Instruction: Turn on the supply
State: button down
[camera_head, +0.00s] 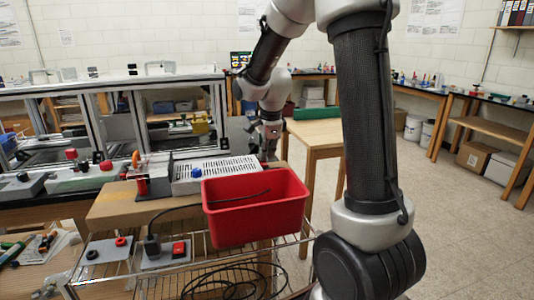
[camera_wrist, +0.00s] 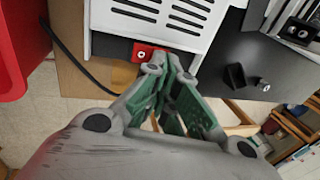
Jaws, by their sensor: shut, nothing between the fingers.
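The supply, a pale box with a slotted cover (camera_head: 230,170), lies on a cardboard box in the head view. Its slotted face (camera_wrist: 130,22) fills the top of the wrist view. A red switch (camera_wrist: 149,52) sits at its lower edge, partly covered by my fingers. My gripper (camera_wrist: 170,66) is shut and empty, its fingertips right at the switch. I cannot tell whether they touch it, or which way the switch is set. In the head view my gripper (camera_head: 266,150) is beyond the supply's right end, partly hidden.
A red bin (camera_head: 250,215) stands in front of the supply; its side (camera_wrist: 22,45) shows in the wrist view. A black cable (camera_wrist: 72,58) runs beside the supply. A grey box with a red switch (camera_head: 179,249) sits on the wire rack. A wooden table (camera_head: 315,132) is behind.

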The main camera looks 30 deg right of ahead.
jog(key=shift+w+d+f+g, duration=0.1)
jog(key=shift+w+f+g, duration=0.1)
jog(key=shift+f+g, duration=0.1)
jog(key=shift+s, duration=0.1)
jog(key=shift+s+a+r, duration=0.2)
jog(key=shift+s, duration=0.55)
jog(key=shift+w+r, duration=0.1)
jog(key=shift+r, duration=0.1)
jog(key=w+v, duration=0.2)
jog(key=v, duration=1.1)
jog(key=shift+w+d+r, duration=0.3)
jog(key=shift+d+r, duration=0.05)
jog(key=shift+r, duration=0.1)
